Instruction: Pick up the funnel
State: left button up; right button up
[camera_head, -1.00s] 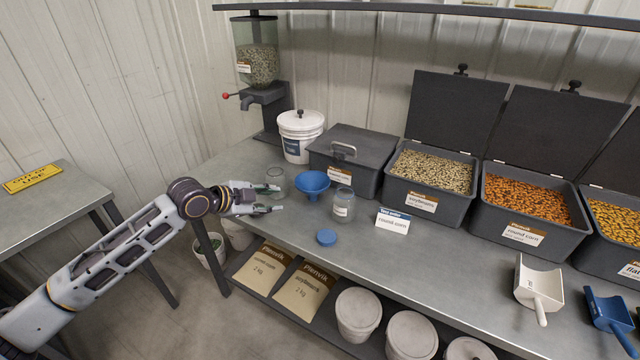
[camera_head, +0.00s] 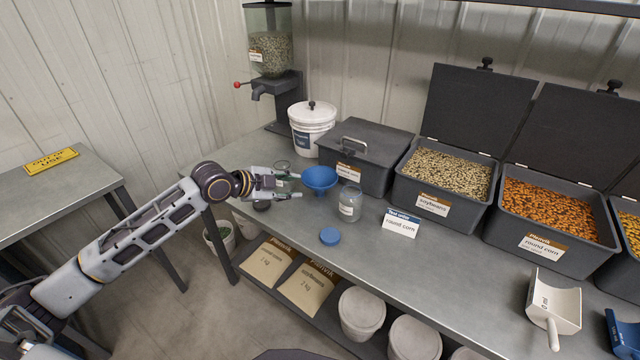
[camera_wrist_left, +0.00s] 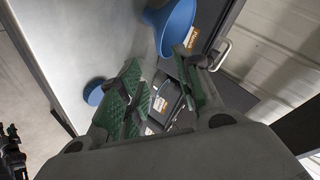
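The blue funnel (camera_head: 319,178) sits wide mouth up on the grey workbench (camera_head: 385,262), behind and left of a clear glass jar (camera_head: 350,203). In the left wrist view the funnel (camera_wrist_left: 174,28) shows at the top, beyond the fingertips. My left gripper (camera_head: 299,184) is open, with its fingers pointing right, just left of the funnel. In the left wrist view the green finger pads (camera_wrist_left: 163,88) are apart, and the funnel is not between them. The funnel's lower part is hard to make out.
A second glass jar (camera_head: 282,167) stands behind my left gripper, partly hidden. A blue lid (camera_head: 330,236) lies near the front edge. A sign (camera_head: 401,223), a lidded grey bin (camera_head: 362,150) and a white bucket (camera_head: 311,128) stand nearby.

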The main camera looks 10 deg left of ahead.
aim_at(315, 188)
pick_arm(q)
jog(key=shift+x, duration=4.1)
jog(key=shift+w+d+f, duration=0.1)
jog(key=shift+x, duration=2.55)
jog(key=shift+f, duration=0.15)
jog(key=shift+c, duration=0.4)
grip_shut()
